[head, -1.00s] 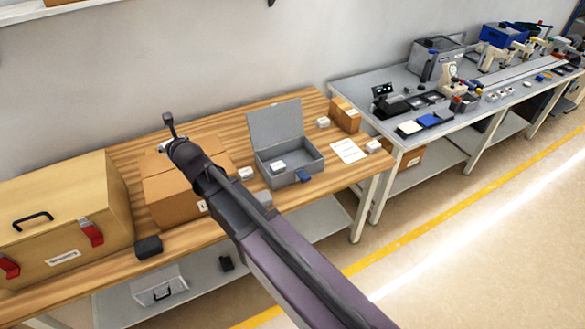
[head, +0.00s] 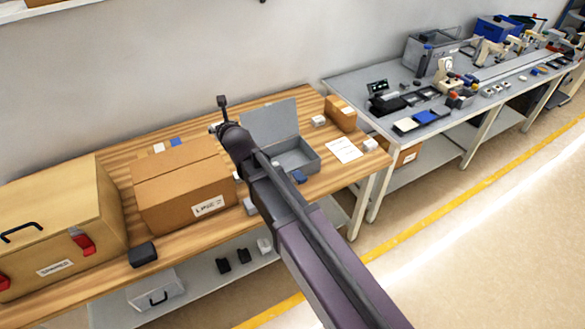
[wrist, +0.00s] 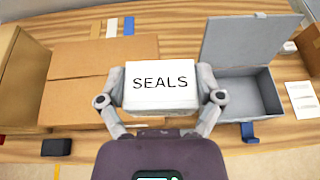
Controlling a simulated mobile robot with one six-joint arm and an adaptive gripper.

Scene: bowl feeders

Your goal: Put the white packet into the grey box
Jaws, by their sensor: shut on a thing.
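The white packet, marked SEALS (wrist: 160,83), is held between the two fingers of my gripper (wrist: 160,98) in the wrist view. The part of the box floor that shows is bare.
A closed cardboard box (head: 185,190) stands left of the grey box. A larger tan case (head: 55,220) is further left. A blue latch (wrist: 249,132) sticks out at the grey box's front. A paper sheet (head: 343,150) and a small carton (head: 341,113) lie to its right.

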